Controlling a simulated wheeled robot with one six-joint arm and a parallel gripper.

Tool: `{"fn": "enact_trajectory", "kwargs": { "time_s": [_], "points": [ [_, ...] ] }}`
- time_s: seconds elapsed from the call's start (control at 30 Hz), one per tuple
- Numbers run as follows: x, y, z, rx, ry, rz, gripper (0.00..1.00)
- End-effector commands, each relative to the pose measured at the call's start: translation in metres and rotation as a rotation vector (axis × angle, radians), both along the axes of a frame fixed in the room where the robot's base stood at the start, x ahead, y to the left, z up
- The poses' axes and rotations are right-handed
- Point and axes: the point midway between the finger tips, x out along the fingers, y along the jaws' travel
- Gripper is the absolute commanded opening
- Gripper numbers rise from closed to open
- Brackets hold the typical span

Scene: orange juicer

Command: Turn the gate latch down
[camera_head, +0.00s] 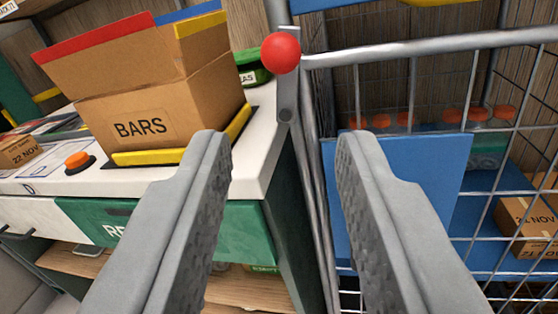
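The gate latch (286,98) is a short grey metal lever with a red ball knob (281,53) at its upper end. It stands upright on the gate post, with a pivot near its lower end. The gate (430,47) is a grey tube frame with wire mesh to the right of the latch. My gripper (282,150) is open and empty, with its two grey fingers wide apart. In the picture the knob shows above the gap between the fingertips. The fingers do not appear to touch the latch.
A white counter (262,150) stands left of the gate. It carries an open cardboard box (165,105) labelled BARS and an orange button (77,160). A blue panel (395,190) hangs on the mesh. Behind the mesh are orange-topped items and a carton (527,222).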

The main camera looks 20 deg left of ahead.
Motion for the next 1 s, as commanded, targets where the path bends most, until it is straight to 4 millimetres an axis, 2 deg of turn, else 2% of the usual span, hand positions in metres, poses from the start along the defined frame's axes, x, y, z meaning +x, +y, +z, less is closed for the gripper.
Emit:
{"fn": "enact_trajectory", "kwargs": {
  "time_s": [0.03, 0.13, 0.17, 0.7, 0.9, 1.0],
  "points": [
    [0.001, 0.001, 0.0, -0.025, -0.003, 0.003, 0.23],
    [0.003, 0.005, 0.002, -0.14, -0.016, 0.019, 0.03],
    [0.004, 0.007, 0.002, -0.194, -0.024, 0.027, 0.0],
    [0.024, 0.041, 0.005, -1.508, -0.288, 0.187, 0.0],
    [0.03, 0.044, 0.004, -1.892, -0.396, 0.228, 0.0],
    [0.032, 0.045, 0.004, -2.001, -0.431, 0.237, 0.0]
  ]
}}
